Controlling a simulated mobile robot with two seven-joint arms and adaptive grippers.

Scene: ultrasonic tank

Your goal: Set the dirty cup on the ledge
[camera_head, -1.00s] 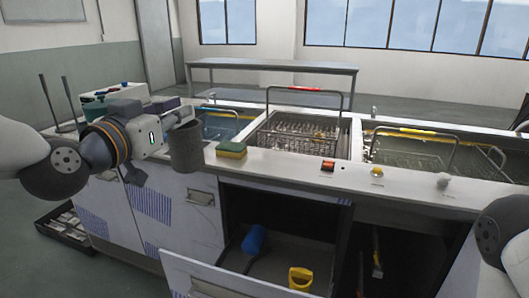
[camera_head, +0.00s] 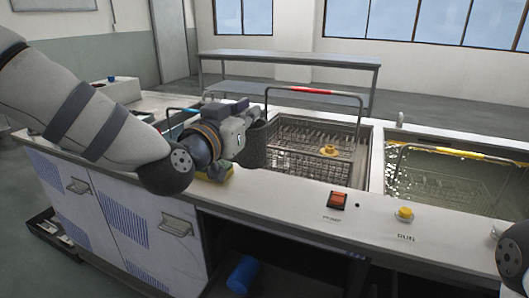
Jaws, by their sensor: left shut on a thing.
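My left gripper (camera_head: 244,134) is shut on a dark grey cup (camera_head: 254,146). It holds the cup roughly upright over the near left corner of the middle tank. The gripper hides part of the cup, and I cannot tell whether the cup touches anything. The pale front ledge (camera_head: 290,188) of the tank unit runs along the near side, below and in front of the cup. Only a part of my right arm shows at the right edge, and its gripper is out of view.
A wire basket (camera_head: 308,165) with a red-gripped handle sits in the middle tank. The right tank (camera_head: 450,177) holds liquid. A sponge (camera_head: 214,173), red switch (camera_head: 337,200) and yellow knob (camera_head: 404,214) occupy the ledge. Bare ledge lies between sponge and switch.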

